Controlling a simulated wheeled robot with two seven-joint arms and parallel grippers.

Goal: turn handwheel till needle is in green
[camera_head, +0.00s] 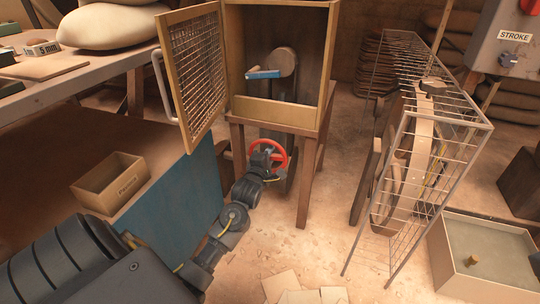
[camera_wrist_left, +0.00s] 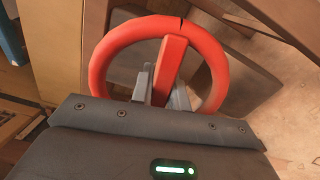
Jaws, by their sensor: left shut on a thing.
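The red handwheel (camera_head: 285,158) stands below the open cabinet in the head view, in front of the wooden stand. In the left wrist view its red ring and straight red spoke (camera_wrist_left: 172,60) fill the upper middle, with a dark mark at the top of the rim. My left gripper (camera_head: 264,156) reaches the wheel from the front. In the wrist view its grey fingers (camera_wrist_left: 160,92) sit on both sides of the spoke, shut on it. I can make out no needle or green zone in either view. My right gripper is not in view.
The cabinet (camera_head: 282,7) has its mesh door (camera_head: 193,75) swung open to the left, above my left arm. A wire cage (camera_head: 398,135) stands to the right. A cardboard box (camera_head: 112,182) sits at the left. Floor between stand and cage is mostly clear.

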